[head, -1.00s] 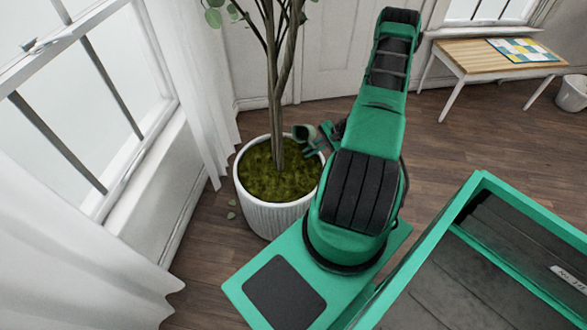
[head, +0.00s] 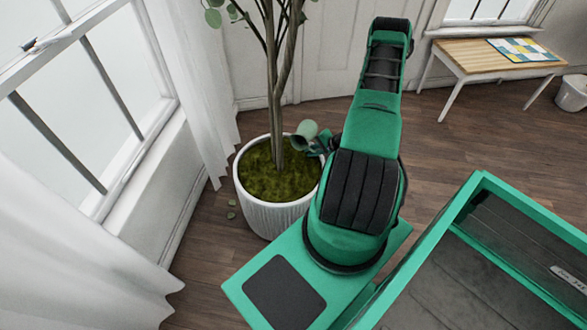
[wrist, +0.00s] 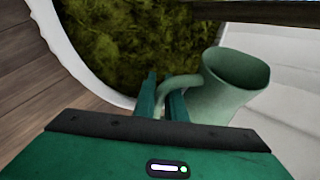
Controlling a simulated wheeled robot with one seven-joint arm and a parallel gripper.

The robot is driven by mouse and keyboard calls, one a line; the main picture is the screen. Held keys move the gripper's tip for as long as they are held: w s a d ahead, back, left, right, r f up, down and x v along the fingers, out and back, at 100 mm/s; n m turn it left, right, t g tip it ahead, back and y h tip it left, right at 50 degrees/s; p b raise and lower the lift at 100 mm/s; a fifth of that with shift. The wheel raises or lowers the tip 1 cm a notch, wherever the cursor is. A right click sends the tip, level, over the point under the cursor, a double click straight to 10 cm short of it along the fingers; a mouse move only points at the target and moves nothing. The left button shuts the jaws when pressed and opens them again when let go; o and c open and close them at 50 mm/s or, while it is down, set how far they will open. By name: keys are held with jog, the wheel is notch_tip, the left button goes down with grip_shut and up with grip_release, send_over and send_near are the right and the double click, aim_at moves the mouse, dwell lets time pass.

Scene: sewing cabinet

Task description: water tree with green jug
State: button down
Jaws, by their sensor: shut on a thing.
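My gripper (head: 320,146) is shut on the handle of the green jug (head: 307,129). The jug is at the right side of the tree, tipped, near the pot's far right rim. In the wrist view my gripper (wrist: 163,100) has its fingers around the jug's curved handle, and the jug (wrist: 225,95) shows its open mouth. The tree (head: 277,95) stands upright in a white ribbed pot (head: 272,218) with mossy soil (head: 258,172). The soil (wrist: 130,40) also fills the top of the wrist view. No water is visible.
A white curtain (head: 205,90) and a window stand left of the pot. A wooden table (head: 490,58) with a patchwork piece is at the back right, beside a white bin (head: 572,93). Wooden floor (head: 440,145) is clear between.

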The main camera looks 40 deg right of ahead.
jog(key=shift+a+r+n+t+h, duration=0.2)
jog(key=shift+r+n+t+h, duration=0.1)
jog(key=shift+r+t+h, duration=0.15)
dwell(0.5)
jog(key=shift+w+d+f+p, duration=0.15)
jog(key=shift+w+d+p, duration=0.05)
jog(key=shift+d+p, duration=0.25)
jog(key=shift+a+h+p, duration=0.2)
jog(key=shift+h+p, duration=0.05)
jog(key=shift+p, duration=0.45)
dwell(0.9)
jog(key=shift+w+d+f+g+y, duration=0.15)
jog(key=shift+g+y, duration=0.2)
jog(key=shift+y, duration=0.65)
jog(key=shift+s+a+r+m+g+y, duration=0.2)
jog(key=shift+a+r+m+g+y, duration=0.1)
jog(key=shift+a+r+y, duration=0.2)
jog(key=shift+s+a+r+m+g+y, duration=0.15)
jog(key=shift+a+r+m+g+y, duration=0.15)
jog(key=shift+y, duration=0.3)
dwell(0.6)
